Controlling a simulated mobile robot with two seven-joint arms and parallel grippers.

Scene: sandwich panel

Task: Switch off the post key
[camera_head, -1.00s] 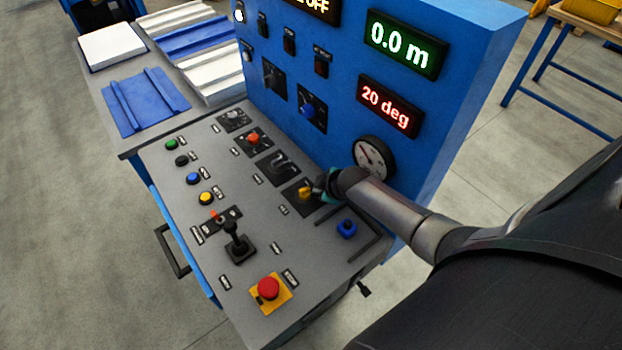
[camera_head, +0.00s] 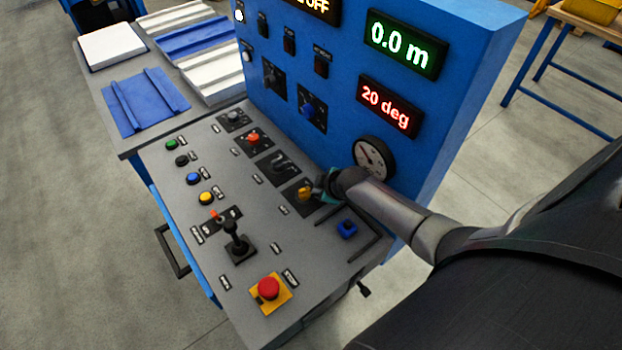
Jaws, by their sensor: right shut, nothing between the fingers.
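My right gripper (camera_head: 318,190) is at the grey console, its fingers shut and empty. It is at the right side of a yellow knob (camera_head: 304,194) on a black square plate; I cannot tell whether they touch. My wrist and arm hide part of that area. The labels are too small to read, so I cannot tell for sure which control is the post key. A red knob (camera_head: 253,138) and a grey knob (camera_head: 233,116) sit on similar plates further back. My left gripper is not in view.
The blue upright panel (camera_head: 450,120) with displays and a dial gauge (camera_head: 374,158) rises behind my wrist. A blue part (camera_head: 347,229) is just below my gripper. A black joystick (camera_head: 235,240) and a red mushroom button (camera_head: 268,289) stand nearer the front.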

